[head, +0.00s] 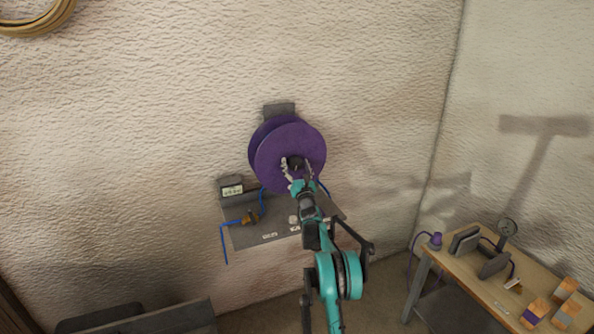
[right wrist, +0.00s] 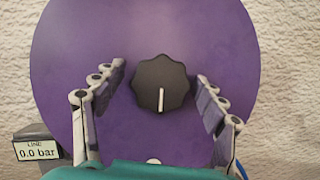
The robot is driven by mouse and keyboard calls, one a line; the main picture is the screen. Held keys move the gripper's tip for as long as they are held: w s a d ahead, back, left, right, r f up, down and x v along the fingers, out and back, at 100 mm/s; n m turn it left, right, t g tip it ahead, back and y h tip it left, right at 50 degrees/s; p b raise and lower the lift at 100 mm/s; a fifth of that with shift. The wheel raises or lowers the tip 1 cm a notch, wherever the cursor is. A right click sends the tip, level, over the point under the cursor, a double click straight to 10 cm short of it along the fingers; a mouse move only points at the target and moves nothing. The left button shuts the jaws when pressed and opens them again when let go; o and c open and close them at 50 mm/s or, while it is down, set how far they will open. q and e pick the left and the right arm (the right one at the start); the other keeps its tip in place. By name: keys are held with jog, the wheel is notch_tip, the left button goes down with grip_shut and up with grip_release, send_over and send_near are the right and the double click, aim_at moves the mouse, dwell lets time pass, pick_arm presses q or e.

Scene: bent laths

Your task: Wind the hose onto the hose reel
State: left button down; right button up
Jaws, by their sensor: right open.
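The purple hose reel (head: 277,150) is fixed to the textured wall, with a dark bracket above it. In the right wrist view its round purple face (right wrist: 150,35) fills most of the picture. A black lobed knob (right wrist: 161,83) with a pale pointer mark sits at its middle. My right gripper (head: 297,167) is in front of the reel face, and its open fingers (right wrist: 160,88) stand on either side of the knob, apart from it. A blue hose (head: 223,242) shows below the reel, bent along and over the grey shelf's edge. My left gripper is not in view.
A grey wall shelf (head: 256,238) under the reel carries a brass fitting (head: 250,217) and a display box (head: 231,189); the display reads 0.0 bar in the wrist view (right wrist: 39,150).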

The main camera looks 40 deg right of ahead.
jog(key=v, duration=1.1)
jog(key=shift+s, duration=0.35)
jog(key=shift+a, duration=0.25)
